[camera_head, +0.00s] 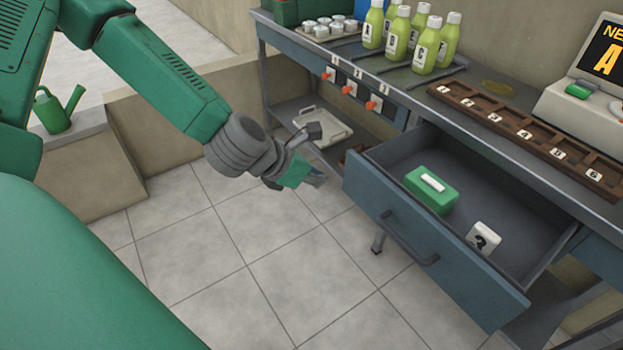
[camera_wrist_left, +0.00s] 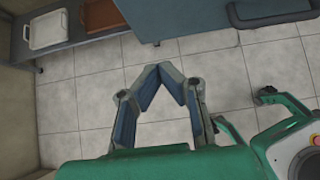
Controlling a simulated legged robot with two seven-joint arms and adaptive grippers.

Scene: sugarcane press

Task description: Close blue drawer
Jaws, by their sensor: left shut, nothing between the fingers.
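The blue drawer (camera_head: 415,262) stands pulled out of the blue-grey workbench in the head view. Its front has a dark bar handle (camera_head: 408,240). Inside lie a green box with a white handle (camera_head: 432,188) and a white block with a question mark (camera_head: 483,240). My left gripper (camera_head: 318,180) is left of the drawer front, apart from it, over the tiled floor. In the left wrist view its fingertips (camera_wrist_left: 160,68) meet with nothing between them. The drawer front (camera_wrist_left: 190,15) and part of the handle (camera_wrist_left: 270,12) show at the top there. My right gripper is not in view.
Several green bottles (camera_head: 424,45), a brown numbered rack (camera_head: 520,135) and a register-like machine (camera_head: 590,85) stand on the bench top. A white tray (camera_head: 322,130) lies on the lower shelf. A watering can (camera_head: 58,108) sits at left. Floor before the drawer is clear.

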